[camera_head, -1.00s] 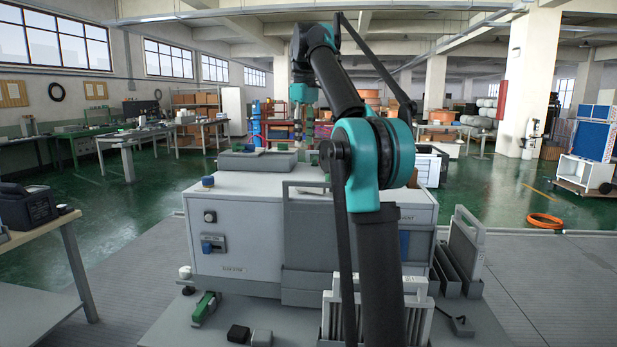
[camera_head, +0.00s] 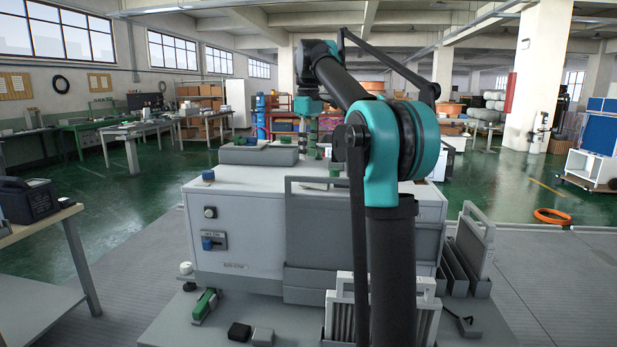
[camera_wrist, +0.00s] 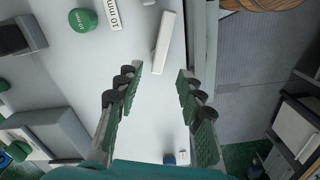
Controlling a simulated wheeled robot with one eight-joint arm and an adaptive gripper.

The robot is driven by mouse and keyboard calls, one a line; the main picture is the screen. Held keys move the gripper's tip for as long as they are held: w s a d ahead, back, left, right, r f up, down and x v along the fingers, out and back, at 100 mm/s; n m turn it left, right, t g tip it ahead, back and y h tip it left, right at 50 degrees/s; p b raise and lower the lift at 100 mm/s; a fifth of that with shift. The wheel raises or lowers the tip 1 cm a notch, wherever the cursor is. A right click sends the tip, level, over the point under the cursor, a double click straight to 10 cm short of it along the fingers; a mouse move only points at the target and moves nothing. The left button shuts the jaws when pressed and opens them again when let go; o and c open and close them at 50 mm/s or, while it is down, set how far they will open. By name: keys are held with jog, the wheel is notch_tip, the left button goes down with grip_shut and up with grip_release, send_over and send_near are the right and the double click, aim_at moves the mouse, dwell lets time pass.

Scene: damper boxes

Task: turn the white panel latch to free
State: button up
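The white panel latch, a slim white bar (camera_wrist: 165,42), lies on the pale top panel in the wrist view. It is slightly tilted, with its near end between the lines of my fingertips. My gripper (camera_wrist: 160,73) is open, with one green-padded finger on either side and nothing held. I cannot tell how far the fingertips are above the panel. In the head view my gripper (camera_head: 309,146) hangs over the back of the grey box (camera_head: 248,232). The latch cannot be made out there.
A green round knob (camera_wrist: 82,20) and a "10 mm" label (camera_wrist: 114,14) are left of the latch. A blue knob (camera_head: 208,176) and a grey case (camera_head: 258,156) stand on the box top. A grey handled panel (camera_head: 330,240) rises at the box front.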

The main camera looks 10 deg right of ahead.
notch_tip(320, 180, down, 8)
jog(key=shift+f, duration=0.2)
jog(key=shift+c, duration=0.3)
grip_shut()
